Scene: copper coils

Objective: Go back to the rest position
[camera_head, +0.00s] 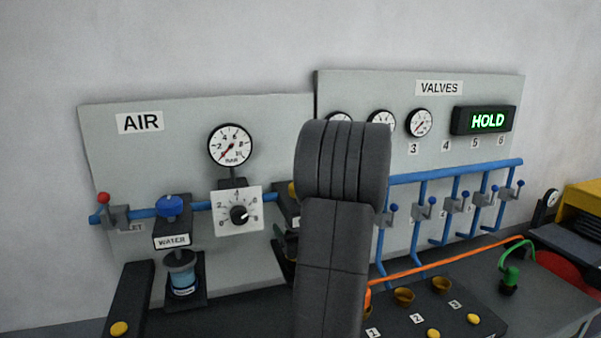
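My arm, dark grey, rises from the bottom edge through the middle of the camera_head view. Its thick rounded joint is in front of the gap between the AIR panel (110,180) and the VALVES panel (380,88). No gripper fingers show, so whether my gripper is open or shut is not visible. The arm hides parts of the gauges, the blue pipe and the bench behind it.
The AIR panel carries a gauge (230,146), a dial (238,211) and a WATER unit (182,272). A lit HOLD display (487,121) is at upper right. Several blue valve levers, an orange hose (430,262), a green fitting (511,277) and a yellow box (583,205) stand right.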

